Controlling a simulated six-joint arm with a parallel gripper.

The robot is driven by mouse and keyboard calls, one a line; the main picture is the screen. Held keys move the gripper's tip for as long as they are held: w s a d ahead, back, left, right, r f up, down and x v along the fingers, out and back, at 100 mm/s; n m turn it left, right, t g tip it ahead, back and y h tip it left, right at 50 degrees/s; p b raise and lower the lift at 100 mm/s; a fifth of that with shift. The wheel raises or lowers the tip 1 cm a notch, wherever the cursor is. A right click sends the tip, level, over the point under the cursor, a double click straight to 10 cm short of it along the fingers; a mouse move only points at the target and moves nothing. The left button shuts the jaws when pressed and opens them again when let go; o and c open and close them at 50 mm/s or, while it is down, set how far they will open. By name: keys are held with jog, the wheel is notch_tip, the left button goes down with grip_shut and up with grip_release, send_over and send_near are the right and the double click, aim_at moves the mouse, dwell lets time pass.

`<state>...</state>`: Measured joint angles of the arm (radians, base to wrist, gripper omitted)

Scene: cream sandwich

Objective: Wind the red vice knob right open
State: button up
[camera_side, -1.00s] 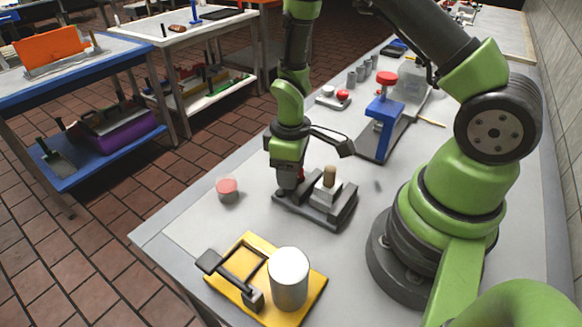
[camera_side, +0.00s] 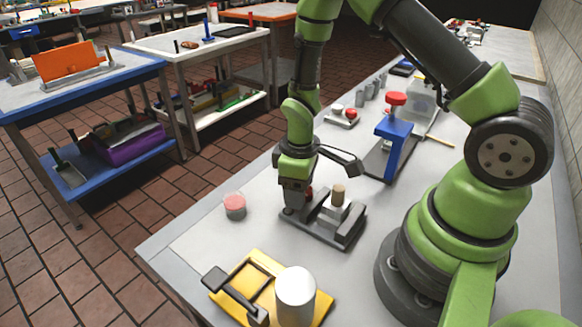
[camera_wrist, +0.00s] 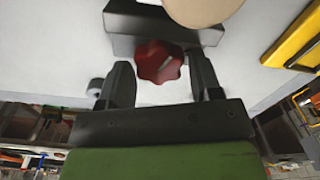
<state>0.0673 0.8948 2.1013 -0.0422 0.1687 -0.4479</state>
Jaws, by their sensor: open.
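The vice (camera_side: 345,231) is a dark grey base with jaw blocks on the bench, with a tan round peg (camera_side: 338,194) upright at its jaws. Its red lobed knob (camera_wrist: 158,63) faces the wrist camera. Only a small dark-red bit of the knob shows in the side view, behind my gripper (camera_side: 297,202). The gripper is open. The vice's screw is hidden.
A yellow fixture (camera_side: 245,282) with a black toggle handle and a white cylinder (camera_side: 296,292) stands in front. A blue press (camera_side: 392,147) with a red top stands behind right.

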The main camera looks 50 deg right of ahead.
jog(key=m, duration=0.6)
jog(key=shift+d, duration=0.15)
jog(key=shift+r+m, duration=0.3)
jog(key=shift+m, duration=0.4)
notch_tip(320, 180, up, 9)
jog(key=n, duration=0.5)
jog(key=shift+n, duration=0.5)
jog(key=f, duration=0.9)
jog(key=shift+s+f, duration=0.35)
jog(key=m, duration=0.4)
jog(key=shift+w, duration=0.1)
jog(key=shift+r+m, duration=0.35)
jog(key=shift+m, duration=0.05)
notch_tip(320, 180, up, 9)
jog(key=shift+w+a+f+n+g+h, duration=0.1)
jog(key=shift+w+a+n+g+h, duration=0.15)
jog(key=shift+w+n+g, duration=0.65)
jog(key=shift+w+a+r+n+g+h, duration=0.1)
jog(key=shift+w+a+n+g+h, duration=0.3)
jog(key=shift+n, duration=0.75)
jog(key=shift+w+a+f+n+g+h, duration=0.1)
jog(key=shift+w+n+g, duration=0.7)
jog(key=shift+n, duration=0.25)
